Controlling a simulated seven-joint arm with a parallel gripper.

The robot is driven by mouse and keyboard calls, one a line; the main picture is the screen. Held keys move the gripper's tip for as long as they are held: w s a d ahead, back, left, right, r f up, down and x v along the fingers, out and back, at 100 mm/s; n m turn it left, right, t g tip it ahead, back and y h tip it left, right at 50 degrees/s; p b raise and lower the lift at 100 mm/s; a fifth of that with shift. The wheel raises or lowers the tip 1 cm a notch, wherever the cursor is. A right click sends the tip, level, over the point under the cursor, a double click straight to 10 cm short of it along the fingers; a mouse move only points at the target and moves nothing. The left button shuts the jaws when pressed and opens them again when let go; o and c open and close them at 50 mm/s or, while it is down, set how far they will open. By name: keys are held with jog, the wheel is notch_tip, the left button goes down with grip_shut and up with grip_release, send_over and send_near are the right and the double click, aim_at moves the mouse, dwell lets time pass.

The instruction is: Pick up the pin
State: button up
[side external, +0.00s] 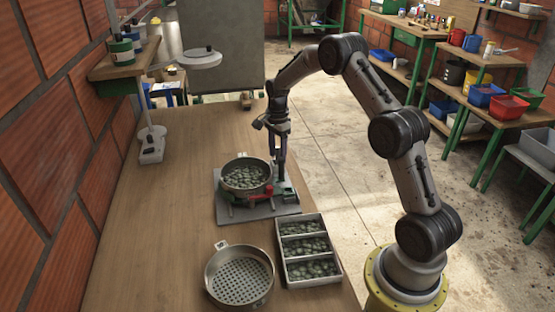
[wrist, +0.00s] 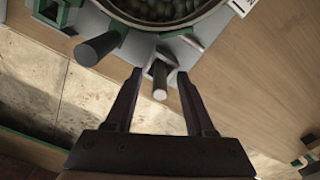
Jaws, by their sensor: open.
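In the wrist view, a short grey pin with a pale round end (wrist: 160,84) stands out from the grey base plate beside the round pan. My gripper (wrist: 159,75) is open, with one finger on each side of the pin; I cannot tell whether either finger touches it. In the side view, my gripper (side external: 280,172) points down at the right side of the base plate (side external: 230,214), beside the pan of dark pieces (side external: 245,184). The pin cannot be made out clearly there.
A dark cylinder on a green mount (wrist: 97,48) is close left of the pin. A divided tray (side external: 312,277) and a perforated pan (side external: 240,282) stand on the wooden bench nearer the camera. A lamp stand (side external: 151,145) is at the left. Open wood lies around them.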

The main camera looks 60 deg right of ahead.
grip_shut()
jog(key=shift+r, duration=0.1)
dwell(0.4)
jog(key=shift+r, duration=0.45)
notch_tip(320, 180, up, 2)
jog(key=shift+r, duration=0.1)
jog(key=s+a+r, duration=0.6)
jog(key=s+r, duration=0.4)
jog(key=s, duration=0.2)
jog(key=shift+w+a+f, duration=0.25)
jog(key=shift+a+f, duration=0.2)
jog(key=shift+a, duration=0.3)
jog(key=shift+w+a+f, duration=0.2)
jog(key=shift+a+f, duration=0.25)
jog(key=shift+a, duration=0.35)
jog(key=shift+w+a+f, duration=0.25)
jog(key=shift+a+f, duration=0.2)
jog(key=shift+a, duration=0.3)
